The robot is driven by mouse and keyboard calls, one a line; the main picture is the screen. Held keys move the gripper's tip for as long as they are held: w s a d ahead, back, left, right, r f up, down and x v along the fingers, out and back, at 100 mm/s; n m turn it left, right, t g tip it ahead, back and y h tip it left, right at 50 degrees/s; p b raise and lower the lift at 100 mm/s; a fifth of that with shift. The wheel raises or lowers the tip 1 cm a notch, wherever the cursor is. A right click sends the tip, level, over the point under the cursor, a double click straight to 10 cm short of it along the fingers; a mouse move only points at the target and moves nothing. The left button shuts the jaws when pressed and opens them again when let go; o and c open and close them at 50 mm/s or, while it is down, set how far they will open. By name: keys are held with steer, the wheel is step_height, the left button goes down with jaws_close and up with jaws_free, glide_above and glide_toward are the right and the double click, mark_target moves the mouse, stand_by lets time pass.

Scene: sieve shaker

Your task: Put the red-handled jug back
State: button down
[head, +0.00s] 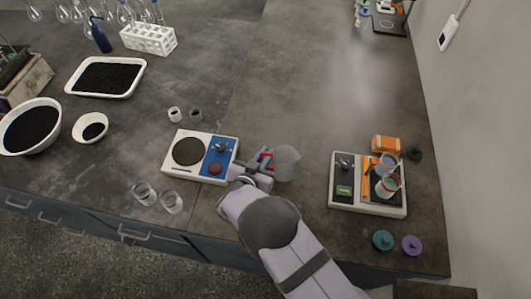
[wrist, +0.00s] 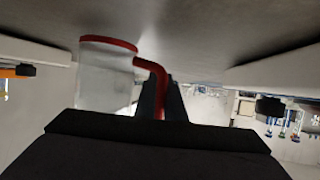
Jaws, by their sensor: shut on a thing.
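The red-handled jug (wrist: 105,75) is a clear, frosted-looking vessel with a red rim and a red handle, seen close up in the wrist view. In the head view the jug (head: 287,160) is just right of the white-and-blue device, over the bench. My gripper (head: 264,163) is shut on its red handle; in the wrist view the dark fingers (wrist: 163,98) close around the handle. Whether the jug touches the bench is unclear.
A white device with a round dark plate and blue panel (head: 178,172) is left of my gripper. A white device with a dark top (head: 343,194) holding cups is to the right. Two glasses (head: 158,197) stand at the front left.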

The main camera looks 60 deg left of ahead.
steer(key=shift+f, duration=0.2)
steer(key=shift+f, duration=0.15)
steer(key=c, duration=1.8)
jaws_free()
steer(key=shift+c, duration=0.2)
steer(key=shift+r, duration=0.3)
steer(key=shift+s+d, duration=0.15)
steer(key=shift+s, duration=0.1)
steer(key=b+v, duration=0.2)
steer(key=v, duration=0.9)
steer(key=shift+s+d+r, duration=0.1)
steer(key=shift+d, duration=0.05)
